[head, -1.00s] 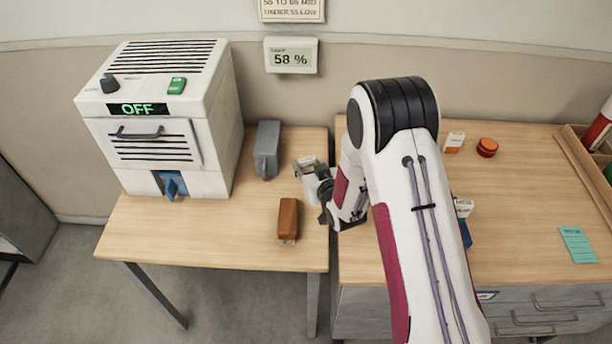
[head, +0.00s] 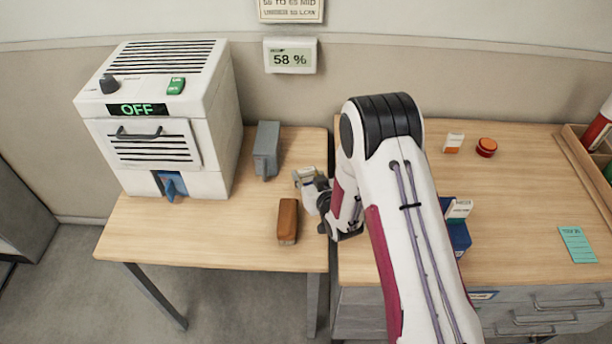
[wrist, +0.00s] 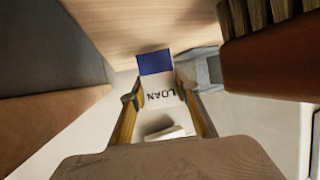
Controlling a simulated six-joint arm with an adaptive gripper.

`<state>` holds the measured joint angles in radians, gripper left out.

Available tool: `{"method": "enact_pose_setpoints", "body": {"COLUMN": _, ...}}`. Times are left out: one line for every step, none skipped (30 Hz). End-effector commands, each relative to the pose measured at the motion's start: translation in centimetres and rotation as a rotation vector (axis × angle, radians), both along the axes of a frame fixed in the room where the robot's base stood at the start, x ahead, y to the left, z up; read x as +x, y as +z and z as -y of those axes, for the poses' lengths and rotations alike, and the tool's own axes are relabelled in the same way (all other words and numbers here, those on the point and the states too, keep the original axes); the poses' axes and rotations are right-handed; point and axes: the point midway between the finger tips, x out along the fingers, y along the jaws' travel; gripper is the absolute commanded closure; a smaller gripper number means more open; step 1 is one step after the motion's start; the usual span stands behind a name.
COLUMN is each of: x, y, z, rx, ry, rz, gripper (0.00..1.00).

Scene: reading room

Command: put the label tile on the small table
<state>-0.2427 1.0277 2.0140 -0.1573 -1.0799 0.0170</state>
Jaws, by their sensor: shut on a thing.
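The label tile (wrist: 160,92) is white with a blue end band and the dark word LOAN, seen in the wrist view. My gripper (wrist: 158,103) is shut on it, with one finger on each side, and its blue end points away from the wrist. In the head view my gripper (head: 309,182) is over the right part of the small table (head: 210,235), near its right edge. The tile is too small there to make out clearly. I cannot tell how high the tile is above the wood.
A brown block-like brush (head: 288,222) lies just left of and in front of my gripper. A grey upright object (head: 266,150) stands behind it. A white machine reading OFF (head: 160,125) fills the table's left back. The front left is clear. A blue holder (head: 457,236) stands on the right desk.

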Motion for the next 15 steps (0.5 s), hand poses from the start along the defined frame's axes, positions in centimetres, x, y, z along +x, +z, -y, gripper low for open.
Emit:
{"method": "enact_pose_setpoints", "body": {"x": -0.01, "y": -0.29, "z": 0.00, "rx": 0.000, "ry": 0.000, "rz": -0.001, "gripper": 0.91}}
{"method": "enact_pose_setpoints", "body": {"x": -0.02, "y": -0.37, "z": 0.01, "rx": 0.000, "ry": 0.000, "rz": -0.001, "gripper": 0.91}}
{"method": "enact_pose_setpoints", "body": {"x": -0.02, "y": -0.44, "z": 0.01, "rx": 0.000, "ry": 0.000, "rz": -0.001, "gripper": 0.91}}
{"method": "enact_pose_setpoints", "body": {"x": -0.01, "y": -0.45, "z": 0.00, "rx": 0.000, "ry": 0.000, "rz": 0.000, "gripper": 0.91}}
{"method": "enact_pose_setpoints", "body": {"x": -0.01, "y": -0.45, "z": 0.01, "rx": 0.000, "ry": 0.000, "rz": 0.000, "gripper": 0.91}}
{"method": "enact_pose_setpoints", "body": {"x": -0.01, "y": -0.44, "z": 0.00, "rx": 0.000, "ry": 0.000, "rz": 0.000, "gripper": 0.91}}
{"method": "enact_pose_setpoints", "body": {"x": -0.02, "y": -0.44, "z": 0.01, "rx": 0.000, "ry": 0.000, "rz": 0.000, "gripper": 0.91}}
{"method": "enact_pose_setpoints", "body": {"x": -0.01, "y": -0.43, "z": 0.01, "rx": 0.000, "ry": 0.000, "rz": 0.000, "gripper": 0.91}}
{"method": "enact_pose_setpoints", "body": {"x": -0.01, "y": -0.43, "z": 0.01, "rx": 0.000, "ry": 0.000, "rz": 0.000, "gripper": 0.91}}
{"method": "enact_pose_setpoints", "body": {"x": -0.01, "y": -0.42, "z": 0.00, "rx": 0.000, "ry": 0.000, "rz": 0.000, "gripper": 0.91}}
{"method": "enact_pose_setpoints", "body": {"x": -0.01, "y": -0.43, "z": 0.01, "rx": 0.000, "ry": 0.000, "rz": 0.000, "gripper": 0.91}}
{"method": "enact_pose_setpoints", "body": {"x": -0.01, "y": -0.45, "z": 0.00, "rx": 0.000, "ry": 0.000, "rz": 0.000, "gripper": 0.91}}
{"method": "enact_pose_setpoints", "body": {"x": -0.02, "y": -0.49, "z": 0.01, "rx": 0.000, "ry": 0.000, "rz": 0.000, "gripper": 0.91}}
{"method": "enact_pose_setpoints", "body": {"x": -0.02, "y": -0.55, "z": 0.01, "rx": 0.000, "ry": 0.000, "rz": 0.000, "gripper": 0.91}}
{"method": "enact_pose_setpoints", "body": {"x": -0.02, "y": -0.63, "z": 0.01, "rx": 0.000, "ry": 0.000, "rz": 0.000, "gripper": 0.91}}
